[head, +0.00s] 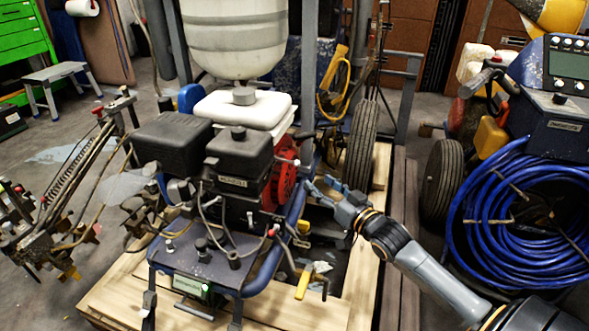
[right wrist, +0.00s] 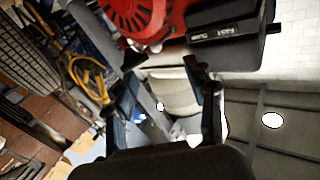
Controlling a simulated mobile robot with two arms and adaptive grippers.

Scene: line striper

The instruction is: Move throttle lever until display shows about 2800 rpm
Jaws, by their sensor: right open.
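The line striper's engine (head: 240,165) has black covers and a red recoil housing (head: 283,185). In the right wrist view the red housing (right wrist: 140,15) is at the top, beside a black panel with a FAST label (right wrist: 222,31). I cannot clearly make out the throttle lever. A small greenish display (head: 194,287) sits low on the striper's front; its digits are too small to read. My right gripper (head: 319,188) is open and empty, just right of the red housing. Its two fingers (right wrist: 166,68) show apart in the wrist view. My left gripper is not in view.
A white tank (head: 235,40) stands above the engine. A black tyre (head: 361,145) is behind my right gripper. A coil of blue hose (head: 520,205) and another machine with a screen (head: 570,66) are at right. The striper stands on wooden planks (head: 115,290).

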